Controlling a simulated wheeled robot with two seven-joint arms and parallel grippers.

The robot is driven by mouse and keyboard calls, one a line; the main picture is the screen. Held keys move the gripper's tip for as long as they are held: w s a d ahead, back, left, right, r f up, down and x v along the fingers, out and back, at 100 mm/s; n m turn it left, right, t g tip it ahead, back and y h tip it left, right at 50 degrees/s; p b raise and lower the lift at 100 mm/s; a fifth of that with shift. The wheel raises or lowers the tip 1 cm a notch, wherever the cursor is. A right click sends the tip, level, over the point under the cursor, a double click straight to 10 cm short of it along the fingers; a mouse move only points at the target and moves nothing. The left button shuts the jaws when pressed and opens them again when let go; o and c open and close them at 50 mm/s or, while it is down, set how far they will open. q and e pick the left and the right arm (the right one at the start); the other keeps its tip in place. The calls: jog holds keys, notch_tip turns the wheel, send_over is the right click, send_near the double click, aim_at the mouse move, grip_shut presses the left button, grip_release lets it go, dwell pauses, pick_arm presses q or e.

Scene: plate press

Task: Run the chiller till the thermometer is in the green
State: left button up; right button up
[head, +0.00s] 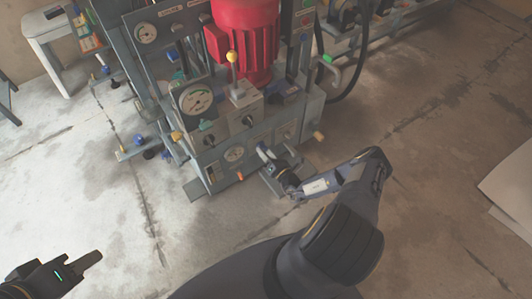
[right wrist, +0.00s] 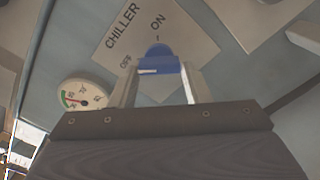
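The blue chiller knob (right wrist: 158,62) sits on a grey panel beside the words CHILLER, OFF and ON. My right gripper (right wrist: 160,72) has a pale finger against each side of it and appears shut on it. A white line shows on the knob's near face; which label it points to is unclear. The round thermometer dial (right wrist: 80,95) is left of the knob, with a green band at its left; its needle is too small to read surely. In the head view, my right gripper (head: 264,152) is at the machine's lower front, and my left gripper (head: 93,260) is low at the left, away from it.
The grey press frame (head: 212,155) carries a larger gauge (head: 196,99), a yellow-knobbed lever (head: 232,58) and a red motor (head: 245,35). A white table (head: 47,25) stands at the back left. The concrete floor is clear around my left gripper.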

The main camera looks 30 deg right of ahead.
jog(key=o, duration=0.4)
jog(key=shift+c, duration=0.2)
jog(key=s+p, duration=0.2)
jog(key=s, duration=0.5)
jog(key=shift+s+d, duration=0.3)
jog(key=shift+s, duration=0.1)
